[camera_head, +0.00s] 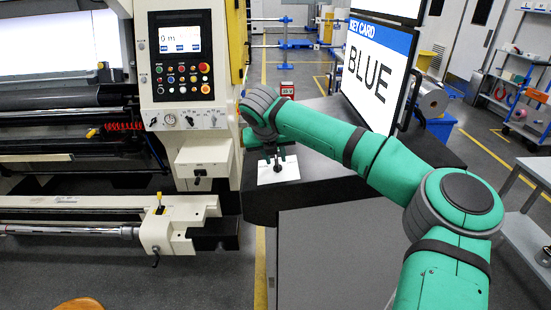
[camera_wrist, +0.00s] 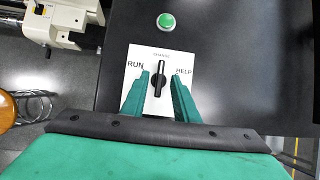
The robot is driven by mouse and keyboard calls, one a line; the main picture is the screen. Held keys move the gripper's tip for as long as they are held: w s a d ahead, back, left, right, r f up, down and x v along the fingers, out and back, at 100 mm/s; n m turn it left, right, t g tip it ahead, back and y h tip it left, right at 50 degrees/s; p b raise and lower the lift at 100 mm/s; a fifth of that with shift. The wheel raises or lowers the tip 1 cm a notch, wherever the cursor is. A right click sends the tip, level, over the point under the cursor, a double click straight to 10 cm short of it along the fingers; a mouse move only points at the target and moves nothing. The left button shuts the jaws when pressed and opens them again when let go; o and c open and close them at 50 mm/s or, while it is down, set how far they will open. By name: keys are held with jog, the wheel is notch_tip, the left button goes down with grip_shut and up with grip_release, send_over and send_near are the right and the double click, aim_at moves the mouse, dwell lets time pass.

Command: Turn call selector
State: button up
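The call selector is a black rotary knob (camera_wrist: 158,78) on a white plate (camera_wrist: 136,52) with "RUN" printed at left and "HELP" at right; smaller lettering stands at the top. The knob points nearly straight up, between the two words. In the head view the plate (camera_head: 290,172) lies on the dark cabinet top, with the knob mostly hidden by my gripper (camera_head: 277,158). In the wrist view my gripper (camera_wrist: 158,84) is open, with one green finger on each side of the knob. I see small gaps between the fingers and the knob.
A green round button (camera_wrist: 166,21) sits beyond the plate. A screen (camera_head: 368,68) reading "KEY CARD BLUE" stands on the dark cabinet top (camera_head: 325,165). A machine control panel (camera_head: 183,60) is at left. A stool (camera_wrist: 6,108) stands below left in the wrist view.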

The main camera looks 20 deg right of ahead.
jog(key=v, duration=0.9)
jog(key=shift+a+r, duration=0.15)
jog(key=shift+r, duration=0.05)
jog(key=shift+s+f, duration=0.1)
jog(key=shift+s, duration=0.05)
